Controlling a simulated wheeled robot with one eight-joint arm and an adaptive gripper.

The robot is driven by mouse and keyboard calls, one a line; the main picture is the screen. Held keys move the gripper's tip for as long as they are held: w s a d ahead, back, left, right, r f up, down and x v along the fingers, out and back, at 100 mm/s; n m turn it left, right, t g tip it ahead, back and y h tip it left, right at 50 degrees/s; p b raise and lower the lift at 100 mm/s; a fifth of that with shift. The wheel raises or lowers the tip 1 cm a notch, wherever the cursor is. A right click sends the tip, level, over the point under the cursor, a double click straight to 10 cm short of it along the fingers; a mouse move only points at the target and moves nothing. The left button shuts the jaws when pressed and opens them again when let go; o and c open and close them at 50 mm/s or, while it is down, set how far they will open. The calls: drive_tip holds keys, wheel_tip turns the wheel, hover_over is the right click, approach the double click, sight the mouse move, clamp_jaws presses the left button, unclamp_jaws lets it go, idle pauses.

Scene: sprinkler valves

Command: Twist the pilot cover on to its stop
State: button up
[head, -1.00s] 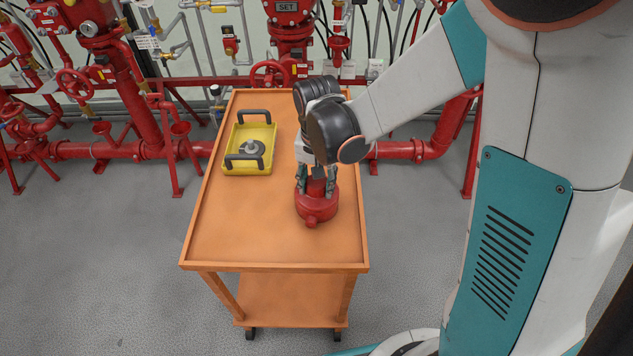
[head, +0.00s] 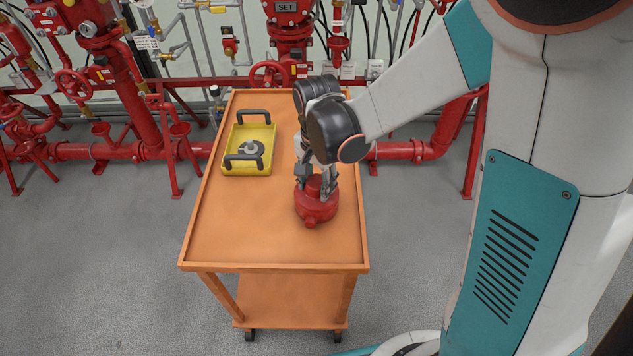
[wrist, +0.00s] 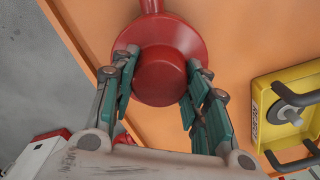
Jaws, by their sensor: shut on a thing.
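The red pilot cover (head: 314,187) is the round raised knob on top of a red valve body (head: 317,209), which stands upright on the orange cart. My gripper (head: 315,184) points down from above, with its fingers shut on opposite sides of the cover. In the wrist view the cover (wrist: 160,84) shows as a smooth round cap between the two green-padded fingers (wrist: 160,92). The wider body (wrist: 162,33) shows behind it, with a short pipe stub at the top of the picture. No stop or mark under the cover shows.
A yellow tray (head: 235,171) with two dark handles and a grey round part (head: 249,151) lies left of the valve on the cart (head: 225,235). The front of the cart top is clear. Red pipes and valves (head: 130,150) line the wall behind.

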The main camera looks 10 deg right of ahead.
sight(318, 181)
drive_tip(key=shift+m, duration=0.9)
drive_tip(key=shift+d+m, duration=0.1)
drive_tip(key=shift+m, duration=1.9)
drive_tip(key=o, duration=1.5)
wheel_tip(318, 181, up, 12)
drive_tip(key=s+d+r+n+t, duration=0.1)
drive_tip(key=s+d+n+t, duration=0.1)
drive_tip(key=s+d+n, duration=0.1)
drive_tip(key=s+d+r+n+t, duration=0.2)
drive_tip(key=s+d+n, duration=0.1)
drive_tip(key=s+n, duration=0.3)
drive_tip(key=s+d+r+n+t, duration=0.1)
drive_tip(key=s+d+n+t, duration=0.2)
drive_tip(key=s+d+n, duration=0.1)
drive_tip(key=shift+s+r+n, duration=0.3)
drive_tip(key=shift+n, duration=0.6)
